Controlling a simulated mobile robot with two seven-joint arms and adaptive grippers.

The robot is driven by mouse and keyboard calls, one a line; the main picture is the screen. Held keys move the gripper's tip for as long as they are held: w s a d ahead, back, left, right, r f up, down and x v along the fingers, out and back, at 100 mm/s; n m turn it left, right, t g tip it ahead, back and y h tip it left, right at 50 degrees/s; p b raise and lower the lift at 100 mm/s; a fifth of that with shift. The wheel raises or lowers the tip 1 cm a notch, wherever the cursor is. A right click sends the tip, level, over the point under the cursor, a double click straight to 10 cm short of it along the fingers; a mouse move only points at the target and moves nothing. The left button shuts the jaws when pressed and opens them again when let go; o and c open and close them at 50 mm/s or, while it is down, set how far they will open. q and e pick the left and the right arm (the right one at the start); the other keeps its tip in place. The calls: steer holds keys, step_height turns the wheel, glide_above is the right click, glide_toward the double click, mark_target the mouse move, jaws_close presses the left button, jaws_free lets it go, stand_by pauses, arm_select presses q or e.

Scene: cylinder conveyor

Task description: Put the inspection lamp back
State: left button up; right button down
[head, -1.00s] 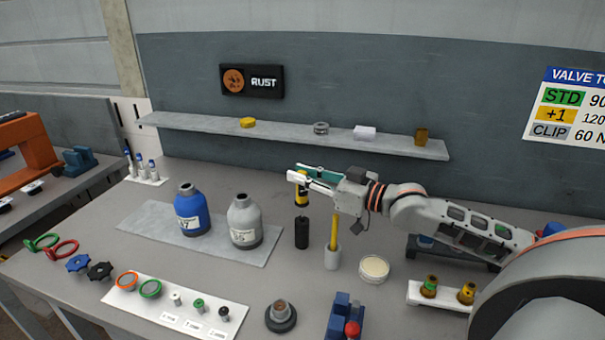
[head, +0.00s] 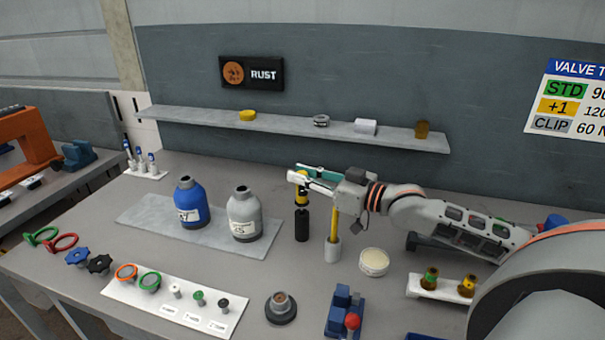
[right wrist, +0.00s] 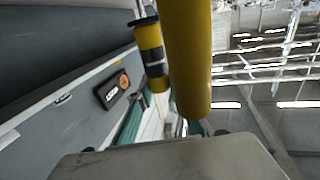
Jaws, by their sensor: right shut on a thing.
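The inspection lamp (head: 302,193), yellow with black bands, is upright in my right gripper (head: 299,176), which is shut on its upper part. The lamp's lower end is right at the top of a slim black upright cylinder (head: 302,226) on the bench. I cannot tell whether it is inside it or only touching. In the right wrist view the banded yellow lamp (right wrist: 151,57) shows beyond a large plain yellow rod (right wrist: 188,55). My left gripper is not in view.
A yellow rod (head: 334,222) stands in a white cup (head: 332,250) close to the right of the lamp, below my wrist. A grey bottle (head: 244,214) and a blue bottle (head: 191,206) stand to the left. A round pale tin (head: 374,262) lies right of the cup.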

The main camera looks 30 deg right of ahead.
steer(key=shift+f, duration=0.6)
steer(key=c, duration=1.8)
jaws_free()
steer(key=shift+r, duration=0.1)
step_height(320, 180, up, 2)
steer(key=p, duration=0.2)
steer(key=shift+p, duration=0.3)
steer(key=shift+r, duration=1.95)
steer(key=shift+f, duration=0.1)
